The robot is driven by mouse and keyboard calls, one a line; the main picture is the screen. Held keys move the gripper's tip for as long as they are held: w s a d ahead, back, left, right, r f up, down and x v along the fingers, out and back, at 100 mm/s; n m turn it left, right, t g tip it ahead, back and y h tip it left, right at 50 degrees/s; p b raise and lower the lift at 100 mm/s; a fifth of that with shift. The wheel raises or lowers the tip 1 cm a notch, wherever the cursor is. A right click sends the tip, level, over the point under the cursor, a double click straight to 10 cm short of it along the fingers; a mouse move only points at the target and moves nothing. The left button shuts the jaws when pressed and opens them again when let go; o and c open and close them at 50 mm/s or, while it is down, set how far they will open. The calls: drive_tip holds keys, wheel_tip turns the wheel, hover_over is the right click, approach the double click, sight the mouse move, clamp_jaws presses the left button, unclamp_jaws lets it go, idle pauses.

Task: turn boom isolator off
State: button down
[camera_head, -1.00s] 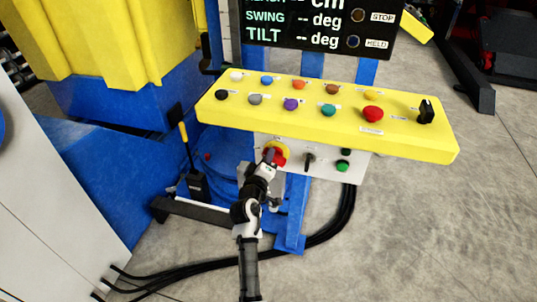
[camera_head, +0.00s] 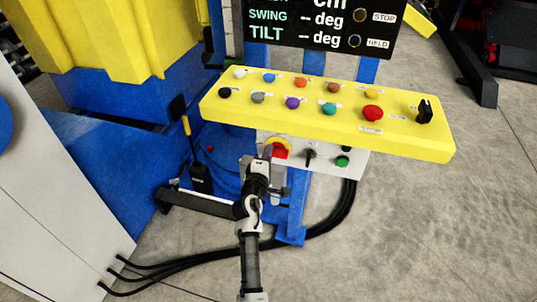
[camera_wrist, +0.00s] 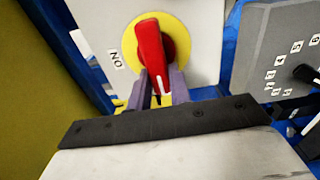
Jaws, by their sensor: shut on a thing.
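The boom isolator is a red handle (camera_wrist: 150,52) on a round yellow disc (camera_wrist: 181,40), fixed to a pale panel. In the wrist view the handle is nearly upright in the picture, with a white mark near its lower end. A label with the letters O and N (camera_wrist: 117,59) is left of the disc. My gripper (camera_wrist: 159,90) has its two grey-purple fingers on either side of the handle's lower end, shut on it. In the head view my gripper (camera_head: 267,153) partly covers the red handle (camera_head: 281,153) below the yellow console.
The yellow console (camera_head: 330,128) with several coloured buttons overhangs the panel. Black cables (camera_head: 335,215) run down to the floor. Blue machinery (camera_head: 110,150) stands at left.

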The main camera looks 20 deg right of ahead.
idle(0.3)
drive_tip(key=c, duration=1.3)
unclamp_jaws()
drive_tip(key=shift+s, duration=0.1)
drive_tip(key=b+v, duration=0.3)
drive_tip(key=v, duration=1)
drive_tip(key=shift+s+a, duration=0.25)
